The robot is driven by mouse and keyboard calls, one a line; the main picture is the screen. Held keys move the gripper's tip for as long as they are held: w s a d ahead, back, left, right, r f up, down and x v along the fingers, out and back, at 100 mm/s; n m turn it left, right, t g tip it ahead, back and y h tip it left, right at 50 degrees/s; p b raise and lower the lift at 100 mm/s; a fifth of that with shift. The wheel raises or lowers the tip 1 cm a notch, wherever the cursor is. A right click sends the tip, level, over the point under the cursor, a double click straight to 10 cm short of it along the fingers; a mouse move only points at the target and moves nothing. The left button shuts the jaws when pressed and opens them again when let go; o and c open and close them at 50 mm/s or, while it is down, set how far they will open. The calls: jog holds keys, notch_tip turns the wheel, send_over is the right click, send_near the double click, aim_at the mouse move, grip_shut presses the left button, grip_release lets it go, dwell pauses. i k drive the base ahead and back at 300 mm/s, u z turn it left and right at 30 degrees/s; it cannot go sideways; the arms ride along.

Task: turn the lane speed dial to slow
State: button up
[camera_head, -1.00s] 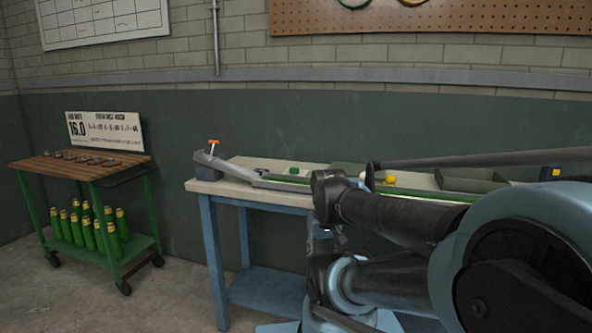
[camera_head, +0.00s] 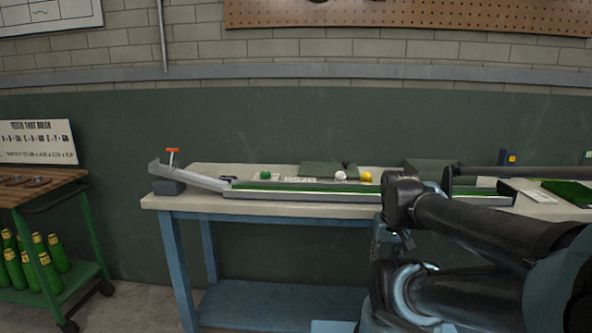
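No dial can be made out clearly in the head view. A long narrow lane (camera_head: 330,187) with a green bed lies along the light-topped bench (camera_head: 285,207). A grey ramp (camera_head: 195,177) with an orange T-shaped handle (camera_head: 172,151) rises at its left end. My dark arm covers the right front of the bench. I cannot make out my gripper's fingers.
Green, white and yellow balls (camera_head: 365,176) sit behind the lane. Dark green trays and a green mat (camera_head: 570,192) lie toward the right. A green cart (camera_head: 95,275) with several bottles stands at the left. Floor shows between cart and bench.

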aim_at(264, 175)
jog(key=z, duration=0.1)
jog(key=k, duration=1.3)
jog(key=u, duration=0.7)
jog(key=i, duration=0.85)
